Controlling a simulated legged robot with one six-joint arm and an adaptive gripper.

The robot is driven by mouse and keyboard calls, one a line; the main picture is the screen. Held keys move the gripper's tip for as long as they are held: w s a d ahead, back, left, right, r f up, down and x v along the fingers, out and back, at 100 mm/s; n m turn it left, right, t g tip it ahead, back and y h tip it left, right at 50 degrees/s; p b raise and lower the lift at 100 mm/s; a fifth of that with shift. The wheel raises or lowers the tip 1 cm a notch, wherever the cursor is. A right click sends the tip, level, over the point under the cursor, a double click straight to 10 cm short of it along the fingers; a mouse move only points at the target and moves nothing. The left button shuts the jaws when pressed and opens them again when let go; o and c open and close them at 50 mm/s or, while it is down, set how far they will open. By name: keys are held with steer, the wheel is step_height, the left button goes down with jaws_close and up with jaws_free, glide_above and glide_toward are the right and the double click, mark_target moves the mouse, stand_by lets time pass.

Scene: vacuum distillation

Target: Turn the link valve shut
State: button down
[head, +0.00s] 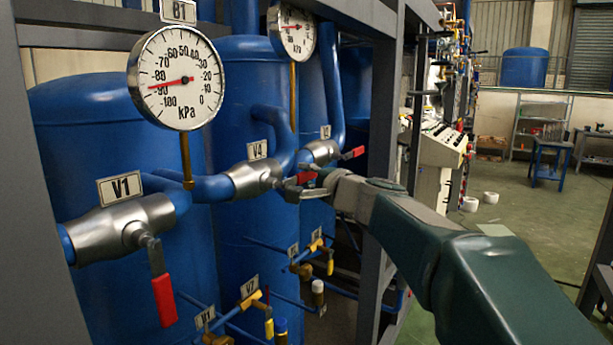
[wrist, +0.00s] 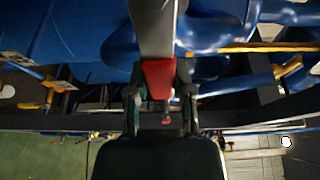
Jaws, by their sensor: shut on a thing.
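The valve labelled V4 (head: 255,179) is a silver body on the blue pipe between the tanks; the label fits the link valve. Its red-ended lever (head: 306,176) points right, roughly along the pipe, partly hidden by my gripper (head: 308,187). In the wrist view the red grip (wrist: 159,76) lies between the fingers of my gripper (wrist: 160,88), with the grey lever (wrist: 154,28) running up to the top edge. My gripper is shut on this lever.
Valve V1 (head: 128,228) has its red lever (head: 164,300) hanging down at the left. Another valve (head: 322,152) with a red lever is just behind V4. The pressure gauge B1 (head: 177,79) stands above. Grey frame posts (head: 384,110) stand close by my arm. Open floor lies right.

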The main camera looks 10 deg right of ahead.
steer(key=shift+f, duration=0.1)
steer(key=s+a+f+m+g+y, duration=0.2)
steer(key=s+a+f+m+g, duration=0.3)
steer(key=m, duration=0.8)
steer(key=shift+s+a+f+g, duration=0.3)
steer(key=shift+f+g, duration=0.8)
steer(key=shift+f, duration=0.6)
steer(key=shift+m+y, duration=0.3)
steer(key=shift+c, duration=2.4)
jaws_free()
steer(key=shift+r, duration=0.1)
steer(key=shift+s+r, duration=0.1)
steer(key=shift+r, duration=0.05)
